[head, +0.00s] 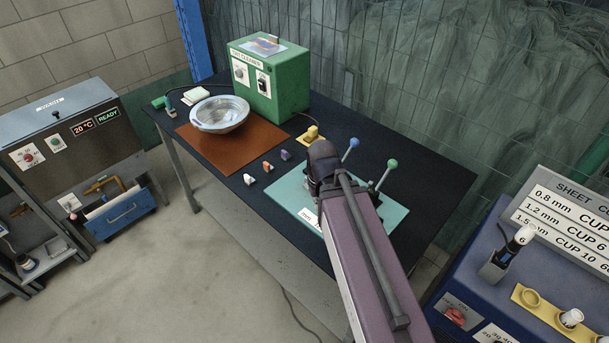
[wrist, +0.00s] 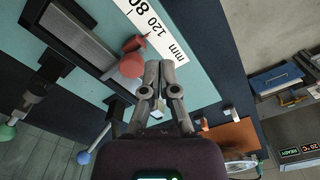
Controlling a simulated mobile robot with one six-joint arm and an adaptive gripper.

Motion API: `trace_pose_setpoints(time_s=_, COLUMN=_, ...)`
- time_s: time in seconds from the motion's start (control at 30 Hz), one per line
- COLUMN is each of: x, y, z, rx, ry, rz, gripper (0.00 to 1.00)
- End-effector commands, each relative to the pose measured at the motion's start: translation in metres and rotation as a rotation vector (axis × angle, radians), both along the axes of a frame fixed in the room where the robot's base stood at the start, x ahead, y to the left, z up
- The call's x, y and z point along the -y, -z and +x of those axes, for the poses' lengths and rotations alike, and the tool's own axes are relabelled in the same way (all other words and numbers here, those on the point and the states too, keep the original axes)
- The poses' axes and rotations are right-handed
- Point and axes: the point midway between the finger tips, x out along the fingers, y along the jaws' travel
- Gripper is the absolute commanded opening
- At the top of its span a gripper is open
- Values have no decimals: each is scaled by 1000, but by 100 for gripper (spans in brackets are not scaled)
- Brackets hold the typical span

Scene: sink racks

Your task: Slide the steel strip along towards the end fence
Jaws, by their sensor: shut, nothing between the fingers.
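My gripper (wrist: 161,68) is shut and empty in the wrist view, its fingertips together over the teal plate (wrist: 200,85), beside a red round knob (wrist: 131,65). Left of the knob, a flat grey piece (wrist: 82,42), which looks like the steel strip, lies in a dark frame. A white scale (wrist: 152,28) marked in mm runs along the plate near the fingertips. I cannot make out the end fence for certain. In the head view the teal plate (head: 291,192) is partly covered by my arm, which hides the strip and my gripper.
Levers with a blue ball (head: 353,143) and a green ball (head: 392,164) stand at the plate's far side. Small coloured pieces (head: 268,166), a brown mat (head: 215,146) with a metal bowl (head: 220,113) and a green box (head: 268,80) are farther left on the dark bench.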

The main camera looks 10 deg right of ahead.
Motion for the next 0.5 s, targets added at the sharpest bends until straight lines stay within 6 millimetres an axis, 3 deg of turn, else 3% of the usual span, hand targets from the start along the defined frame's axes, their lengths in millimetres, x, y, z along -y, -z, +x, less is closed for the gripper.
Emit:
trace_pose_setpoints(time_s=0.27, x=-6, y=-2, z=52, rx=0, ry=-104, rz=0, gripper=0)
trace_pose_setpoints(time_s=0.5, x=-11, y=-5, z=132, rx=0, ry=-288, rz=1, gripper=0)
